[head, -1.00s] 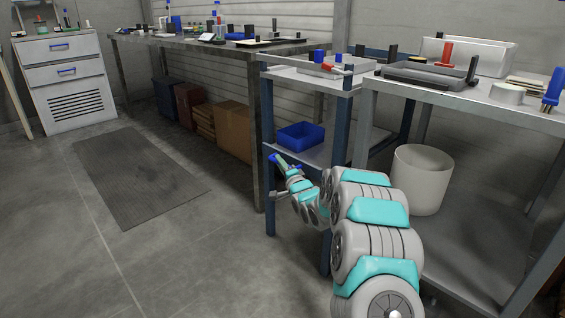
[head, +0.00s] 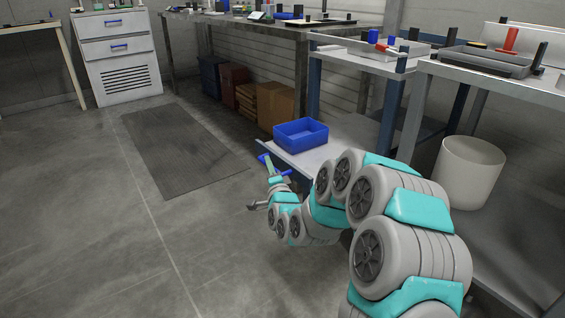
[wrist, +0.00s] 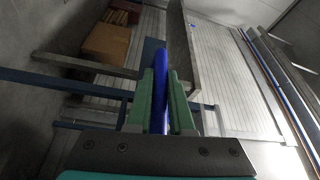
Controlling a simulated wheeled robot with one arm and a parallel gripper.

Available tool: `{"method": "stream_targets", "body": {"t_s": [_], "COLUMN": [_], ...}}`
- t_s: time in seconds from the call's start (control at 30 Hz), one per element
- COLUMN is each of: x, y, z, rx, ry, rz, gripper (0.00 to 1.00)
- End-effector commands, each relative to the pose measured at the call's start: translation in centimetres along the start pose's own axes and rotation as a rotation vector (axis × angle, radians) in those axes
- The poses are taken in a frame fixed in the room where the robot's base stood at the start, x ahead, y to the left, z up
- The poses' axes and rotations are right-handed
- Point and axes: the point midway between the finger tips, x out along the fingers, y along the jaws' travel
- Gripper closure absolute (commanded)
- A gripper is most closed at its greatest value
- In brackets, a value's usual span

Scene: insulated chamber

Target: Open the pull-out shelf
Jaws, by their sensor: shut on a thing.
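The pull-out shelf (head: 345,135) is a grey board low in the narrow blue-legged stand, and its front part sticks out past the legs. A blue bin (head: 301,134) sits on it near the front. My gripper (head: 269,164) is at the shelf's front edge, with its green fingers shut on a blue handle (head: 284,174). In the wrist view the blue handle (wrist: 160,88) runs between the two green fingers (wrist: 162,110). My arm hides part of the shelf's near side.
A grey workbench (head: 545,80) with a white bucket (head: 470,170) under it stands at the right. A long table (head: 270,28) and a drawer cabinet (head: 120,55) are at the back. The floor with a dark mat (head: 185,150) at left is open.

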Motion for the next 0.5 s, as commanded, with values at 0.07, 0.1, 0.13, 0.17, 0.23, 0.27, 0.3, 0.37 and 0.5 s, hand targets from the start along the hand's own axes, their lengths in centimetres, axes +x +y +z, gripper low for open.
{"method": "stream_targets", "body": {"t_s": [0.07,0.1,0.13,0.17,0.23,0.27,0.3,0.37,0.5], "x": [-0.33,-0.42,-0.48,-0.52,-0.59,-0.60,-0.61,-0.62,-0.61], "y": [0.08,0.01,-0.03,-0.07,-0.13,-0.15,-0.17,-0.18,-0.19], "z": [0.90,1.12,1.26,1.39,1.58,1.63,1.66,1.67,1.66], "rx": [0.000,-0.001,-0.001,-0.001,-0.001,-0.001,-0.001,-0.001,-0.001], "ry": [-0.005,-0.005,-0.006,-0.006,-0.006,-0.006,-0.006,-0.005,-0.005], "rz": [0.005,0.004,0.004,0.004,0.004,0.003,0.003,0.003,0.003], "gripper": [1.00,1.00,1.00,1.00,1.00,1.00,1.00,1.00,1.00]}}
